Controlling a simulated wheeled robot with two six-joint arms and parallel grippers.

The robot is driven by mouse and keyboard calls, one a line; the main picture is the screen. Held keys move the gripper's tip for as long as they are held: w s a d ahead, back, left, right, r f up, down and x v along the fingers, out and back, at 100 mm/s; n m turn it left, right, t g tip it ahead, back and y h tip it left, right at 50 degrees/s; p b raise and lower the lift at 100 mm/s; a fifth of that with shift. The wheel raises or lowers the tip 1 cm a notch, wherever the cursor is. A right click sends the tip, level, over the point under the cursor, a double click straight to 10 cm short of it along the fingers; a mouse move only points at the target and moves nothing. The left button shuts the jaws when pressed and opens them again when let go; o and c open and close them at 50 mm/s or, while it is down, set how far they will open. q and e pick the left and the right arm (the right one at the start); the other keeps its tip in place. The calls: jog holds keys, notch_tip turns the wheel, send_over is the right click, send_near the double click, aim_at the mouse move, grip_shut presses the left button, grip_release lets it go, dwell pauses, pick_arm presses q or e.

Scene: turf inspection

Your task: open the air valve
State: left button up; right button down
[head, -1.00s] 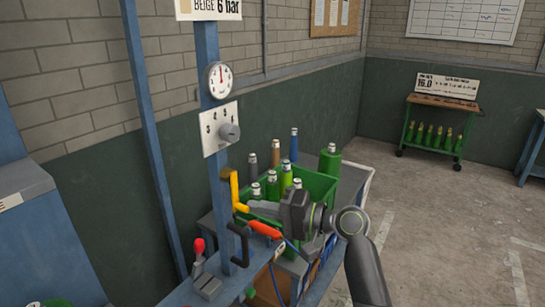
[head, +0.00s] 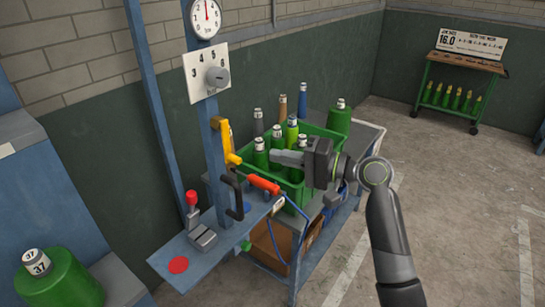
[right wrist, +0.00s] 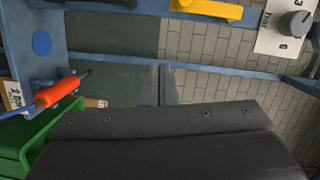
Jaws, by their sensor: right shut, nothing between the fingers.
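A blue post carries a yellow crank-shaped handle (head: 228,142), which hangs downward; I cannot tell for sure that it is the air valve. It shows in the right wrist view (right wrist: 207,9) at the top edge. Below it are a black handle (head: 233,196) and an orange-red handle (head: 263,185). My right gripper (head: 274,157) is shut and empty, to the right of the yellow handle and apart from it, in front of the green crate's bottles. Its fingers (right wrist: 164,84) point away in the right wrist view. My left gripper is not in view.
A gauge (head: 205,19) and a selector knob (head: 218,76) sit higher on the post. A red-knobbed lever (head: 193,208) stands on the blue shelf. A green crate (head: 293,194) with several bottles stands behind my right gripper.

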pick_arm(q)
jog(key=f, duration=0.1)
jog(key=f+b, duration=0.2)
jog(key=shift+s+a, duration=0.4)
pick_arm(e)
jog(key=s+v, duration=0.1)
jog(key=v, duration=0.5)
